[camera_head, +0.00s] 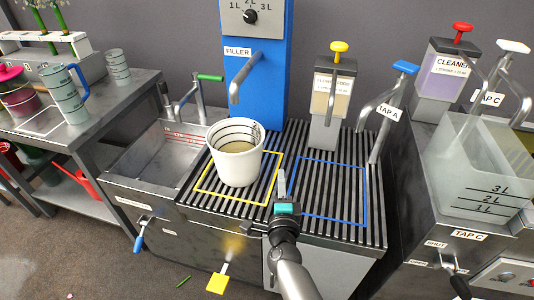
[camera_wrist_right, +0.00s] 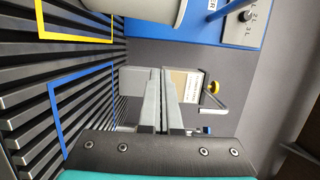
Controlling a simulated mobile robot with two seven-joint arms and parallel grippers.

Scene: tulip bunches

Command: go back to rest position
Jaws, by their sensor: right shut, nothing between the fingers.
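My right gripper (camera_head: 281,176) is over the slatted drain rack, close to the line between the yellow and blue squares. Its two fingers are shut with nothing between them, and they also show side by side in the right wrist view (camera_wrist_right: 160,85). A white bucket (camera_head: 238,166) with dark level lines and some yellowish liquid stands upright in the yellow square, left of the gripper and apart from it. The bucket's side also shows at the top of the right wrist view (camera_wrist_right: 150,8). My left gripper is not in view.
The blue filler column (camera_head: 259,85) with its spout stands behind the bucket. A yellow-topped dispenser (camera_head: 327,130) and tap A (camera_head: 378,135) stand behind the empty blue square (camera_head: 325,216). A sink (camera_head: 160,158) is left; a clear tank (camera_head: 478,165) is right.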

